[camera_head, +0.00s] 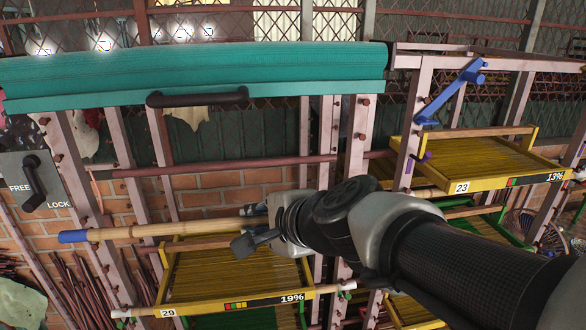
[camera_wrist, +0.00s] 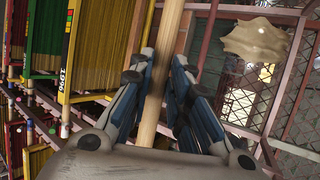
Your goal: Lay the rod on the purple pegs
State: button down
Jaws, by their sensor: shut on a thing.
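The rod is a long pale wooden pole (camera_head: 165,230) with a blue left end. It lies nearly level across the front of the rack in the head view. My gripper (camera_head: 258,232) is shut on it near its visible right part; my arm hides what lies beyond. In the wrist view the rod (camera_wrist: 170,38) runs between the two blue-grey fingers of my gripper (camera_wrist: 165,80). One purple peg (camera_head: 421,157) shows on the right post, to the right of and above my gripper. I cannot make out a second purple peg.
A yellow tray marked 29 (camera_head: 172,312) sits just below the rod. Another yellow tray marked 23 (camera_head: 480,186) is at the right. A teal roll (camera_head: 200,75) spans the top. Pinkish posts (camera_head: 85,165) with reddish pegs and a blue crank (camera_head: 450,95) stand around.

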jog(key=s+d+r+p, duration=0.1)
jog(key=s+d+r, duration=0.2)
jog(key=s+d, duration=0.3)
jog(key=shift+s, duration=0.7)
jog(key=shift+d+f, duration=0.1)
